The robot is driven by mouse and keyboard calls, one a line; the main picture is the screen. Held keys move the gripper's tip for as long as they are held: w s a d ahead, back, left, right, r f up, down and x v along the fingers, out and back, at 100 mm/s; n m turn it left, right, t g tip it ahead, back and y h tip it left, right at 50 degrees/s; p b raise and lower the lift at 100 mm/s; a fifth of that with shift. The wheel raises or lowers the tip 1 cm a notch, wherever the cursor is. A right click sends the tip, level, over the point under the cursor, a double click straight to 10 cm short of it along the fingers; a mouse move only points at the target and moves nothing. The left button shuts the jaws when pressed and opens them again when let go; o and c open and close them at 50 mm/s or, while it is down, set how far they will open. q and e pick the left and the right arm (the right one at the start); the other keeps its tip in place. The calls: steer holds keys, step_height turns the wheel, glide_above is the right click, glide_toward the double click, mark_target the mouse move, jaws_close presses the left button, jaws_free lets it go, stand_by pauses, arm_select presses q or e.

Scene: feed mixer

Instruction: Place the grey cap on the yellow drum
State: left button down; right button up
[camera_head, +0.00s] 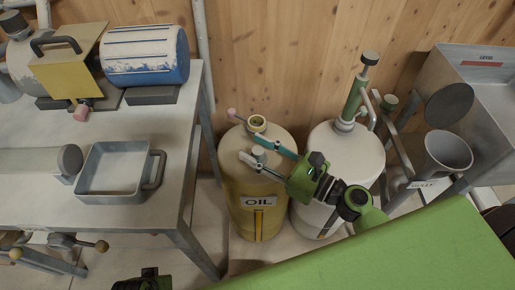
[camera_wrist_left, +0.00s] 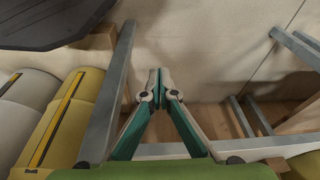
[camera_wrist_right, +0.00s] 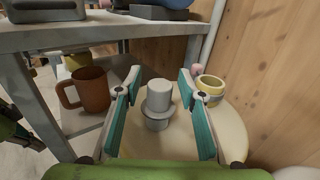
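The yellow drum (camera_head: 245,205), labelled OIL, stands on the floor right of the table. Its yellow neck (camera_head: 257,124) is uncovered; it also shows in the right wrist view (camera_wrist_right: 211,86). The grey cap (camera_wrist_right: 158,98), a stepped cylinder with a flange, appears upright on the drum's top, beside the neck; it also shows small in the head view (camera_head: 258,153). My right gripper (camera_wrist_right: 159,78) is open above the drum, one finger either side of the cap, with gaps on both sides. My left gripper (camera_wrist_left: 159,82) is shut and empty, away from the drum.
A white drum (camera_head: 350,150) with a green pump stands close right of the yellow one. The metal table (camera_head: 110,215) on the left holds a grey tray (camera_head: 112,170) and a blue-white canister (camera_head: 145,55). A brown mug (camera_wrist_right: 90,90) sits below the table's top. A wooden wall is behind.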

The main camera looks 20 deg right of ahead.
steer(key=shift+r, duration=0.1)
